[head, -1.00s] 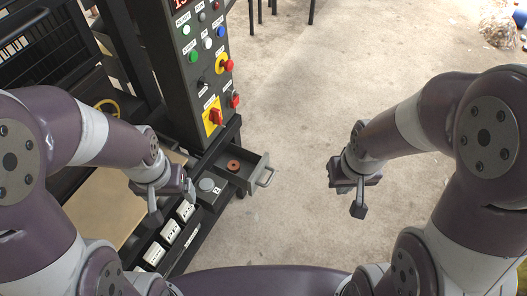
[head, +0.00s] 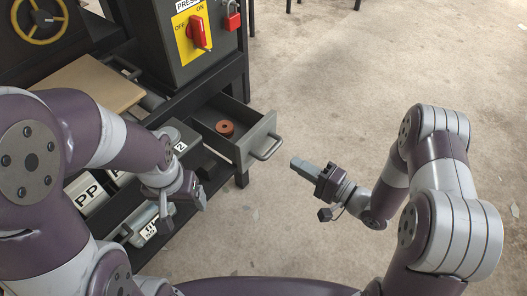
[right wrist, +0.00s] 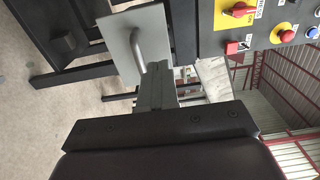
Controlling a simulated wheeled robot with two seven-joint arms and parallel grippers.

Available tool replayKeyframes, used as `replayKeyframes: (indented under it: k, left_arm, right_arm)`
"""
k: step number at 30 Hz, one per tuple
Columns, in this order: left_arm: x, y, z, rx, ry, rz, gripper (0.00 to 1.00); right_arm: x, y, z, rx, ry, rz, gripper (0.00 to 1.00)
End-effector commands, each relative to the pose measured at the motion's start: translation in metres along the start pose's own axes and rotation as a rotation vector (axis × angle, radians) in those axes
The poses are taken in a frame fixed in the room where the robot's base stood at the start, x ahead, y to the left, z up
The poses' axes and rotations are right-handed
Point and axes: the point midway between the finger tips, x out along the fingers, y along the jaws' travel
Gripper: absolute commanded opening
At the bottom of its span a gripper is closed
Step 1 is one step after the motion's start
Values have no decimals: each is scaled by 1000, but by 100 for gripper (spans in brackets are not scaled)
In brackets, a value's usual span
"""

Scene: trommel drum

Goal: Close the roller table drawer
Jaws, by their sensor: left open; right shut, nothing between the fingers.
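The roller table drawer (head: 245,142) stands pulled out from the dark frame, with a grey front and a bar handle (head: 268,148) facing right. A reddish-brown ring-shaped part (head: 225,128) lies inside it. My right gripper (head: 296,163) is shut and empty, a short way right of the handle and pointing towards it. In the right wrist view, the shut fingers (right wrist: 157,72) appear in front of the grey drawer front (right wrist: 122,38) and its handle (right wrist: 150,45); whether they touch is unclear there. My left gripper (head: 197,192) is open, in front of the lower shelf, left of the drawer.
The control cabinet (head: 170,50) with a red switch on yellow (head: 198,32) and a red padlock (head: 232,17) rises behind the drawer. Labelled boxes (head: 88,192) sit on the shelf at left.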

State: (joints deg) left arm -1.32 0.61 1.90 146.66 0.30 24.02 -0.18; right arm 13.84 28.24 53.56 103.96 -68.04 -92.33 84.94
Motion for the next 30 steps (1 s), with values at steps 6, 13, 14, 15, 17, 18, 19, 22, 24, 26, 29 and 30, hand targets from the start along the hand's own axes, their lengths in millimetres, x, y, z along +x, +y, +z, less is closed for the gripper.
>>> replayKeyframes:
  k: [6, 13, 14, 15, 17, 18, 19, 22, 24, 26, 29, 30]
  left_arm:
    - [17, 0, 2, 0, 0, 0, 80]
    - [31, 0, 4, 0, -1, 0, 80]
    - [33, 0, 4, 0, -1, 0, 80]
    - [34, 0, 4, 0, -1, 0, 80]
    - [36, 0, 5, 0, -1, 0, 80]
    - [37, 0, 5, 0, -1, 0, 80]
    - [37, 0, 5, 0, -1, 0, 80]
    - [38, 0, 5, 0, -1, 0, 80]
    - [38, 0, 5, 0, -1, 0, 80]
    - [37, 0, 5, 0, -1, 0, 80]
    - [37, 0, 5, 0, -1, 0, 80]
    - [37, 0, 5, 0, -1, 0, 80]
  right_arm:
    - [49, 3, 1, -7, -6, 0, 0]
    - [94, 4, 1, -5, -2, 1, 0]
    - [98, 3, 1, -6, -2, 1, 0]
    - [103, 3, 0, -7, -2, 1, 0]
    - [109, 2, 0, -6, -1, 1, 0]
    - [112, 2, 0, -5, -1, 2, 0]
    - [114, 1, 0, -5, 0, 2, 0]
    - [117, 1, 0, -5, 2, 3, 0]
    - [118, 0, 0, -5, 2, 3, 0]
    - [118, 0, -1, -5, 2, 3, 0]
    - [118, 0, -1, -5, 2, 3, 0]
    - [118, 0, -1, -5, 2, 3, 0]
